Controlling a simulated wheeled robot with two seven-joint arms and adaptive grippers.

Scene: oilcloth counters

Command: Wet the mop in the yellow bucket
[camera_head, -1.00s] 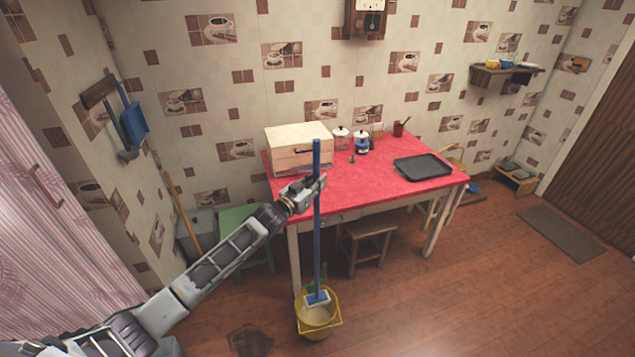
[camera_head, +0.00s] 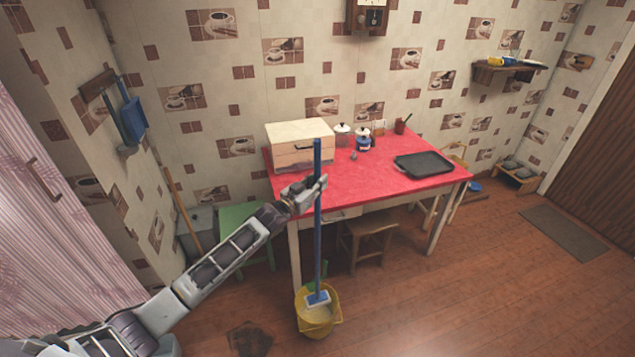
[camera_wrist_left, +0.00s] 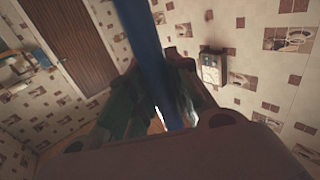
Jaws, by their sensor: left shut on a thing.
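The mop (camera_head: 318,235) has a long blue handle and stands upright, with its blue and white head (camera_head: 317,299) inside the yellow bucket (camera_head: 305,322). The bucket stands on the floor in front of the red table's near left leg. My left gripper (camera_head: 317,190) is shut on the upper part of the mop handle. In the left wrist view the blue handle (camera_wrist_left: 146,50) runs between the fingers (camera_wrist_left: 170,100). What lies low in the bucket is partly hidden by the mop head. My right gripper is not in view.
The red table (camera_head: 370,185) stands right behind the handle, holding a bread box (camera_head: 300,145), jars and a black tray (camera_head: 423,164). A wooden stool (camera_head: 368,235) is under it and a green stool (camera_head: 240,218) left of it. The floor at right is open.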

